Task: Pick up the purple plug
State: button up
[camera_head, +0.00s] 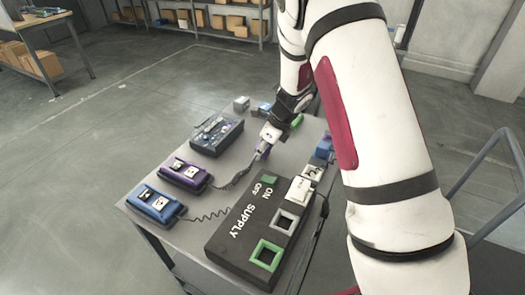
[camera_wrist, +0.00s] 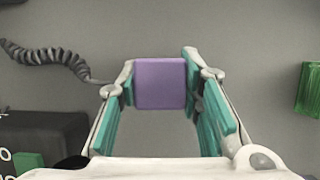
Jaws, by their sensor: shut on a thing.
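The purple plug (camera_wrist: 160,83) is a square block between the two fingers of my gripper (camera_wrist: 161,92) in the wrist view. The fingers have teal pads and touch both its sides. In the head view my gripper (camera_head: 264,148) is over the far middle of the table, and only a bit of purple shows at its tip. A dark coiled cord (camera_wrist: 45,58) in the wrist view runs toward the plug from the left. In the head view the purple box (camera_head: 184,173) sits on the table, with a cord running from it toward my gripper.
A black supply box (camera_head: 237,235) with a green-rimmed socket stands at the near right of the table (camera_head: 160,231). A blue box (camera_head: 156,204) is at the near left. A dark device (camera_head: 216,136) stands behind the purple box. A green block (camera_wrist: 309,89) is right of my gripper.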

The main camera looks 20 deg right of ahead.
jog(key=shift+r, duration=0.15)
notch_tip(320, 180, up, 10)
jog(key=shift+r+p, duration=0.1)
jog(key=shift+p, duration=0.4)
jog(key=shift+r, duration=0.3)
jog(key=shift+r+p, duration=1.05)
jog(key=shift+r, duration=0.05)
jog(key=shift+r, duration=0.35)
jog(key=shift+r+p, duration=0.55)
jog(key=p, duration=0.3)
jog(key=shift+r, duration=0.2)
jog(key=shift+d, duration=0.15)
